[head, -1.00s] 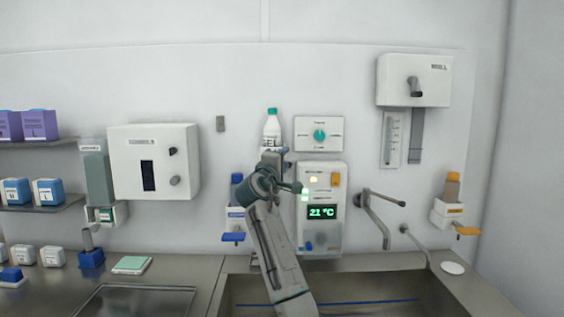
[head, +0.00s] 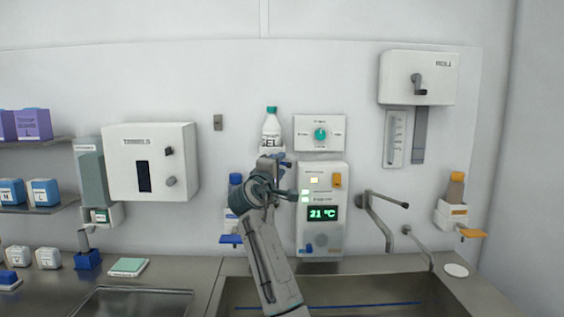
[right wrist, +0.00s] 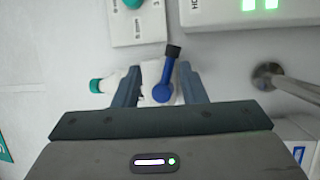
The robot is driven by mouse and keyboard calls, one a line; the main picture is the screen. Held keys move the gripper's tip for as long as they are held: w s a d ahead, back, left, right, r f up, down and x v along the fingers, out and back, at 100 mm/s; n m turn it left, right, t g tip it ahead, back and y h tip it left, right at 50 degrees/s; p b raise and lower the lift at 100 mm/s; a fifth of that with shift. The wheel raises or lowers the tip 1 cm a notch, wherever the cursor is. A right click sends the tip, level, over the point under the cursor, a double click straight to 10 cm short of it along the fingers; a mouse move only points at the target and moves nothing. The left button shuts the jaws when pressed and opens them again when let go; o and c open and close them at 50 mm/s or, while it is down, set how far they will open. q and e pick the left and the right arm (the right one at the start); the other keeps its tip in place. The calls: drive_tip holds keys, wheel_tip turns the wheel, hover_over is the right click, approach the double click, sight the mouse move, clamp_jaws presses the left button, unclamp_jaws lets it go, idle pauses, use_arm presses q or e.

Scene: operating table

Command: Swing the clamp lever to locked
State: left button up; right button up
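A blue clamp lever (right wrist: 162,91) with a black tip shows in the right wrist view. Its round hub is at the bottom and its arm points up and slightly right. My right gripper (right wrist: 160,84) is open, with one grey finger on each side of the lever. I cannot tell whether a finger touches it. In the head view my right gripper (head: 274,166) is up at the wall, just below the white gel bottle (head: 271,133) with a green cap. There my own gripper and arm hide most of the lever's mount. My left gripper is not in view.
Right of my gripper is a white panel (head: 335,235) reading 21 °C. A dial plate (head: 319,133) is above it. A grey tap (head: 378,205) juts out further right. A steel sink (head: 330,290) lies below. A towel dispenser (head: 117,165) hangs left.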

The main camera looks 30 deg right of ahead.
drive_tip(key=r+v, duration=0.1)
drive_tip(key=v, duration=0.8)
drive_tip(key=shift+s+a, duration=0.25)
drive_tip(key=shift+a, duration=0.1)
drive_tip(key=shift+f+p, duration=0.1)
drive_tip(key=shift+p, duration=0.2)
idle(0.4)
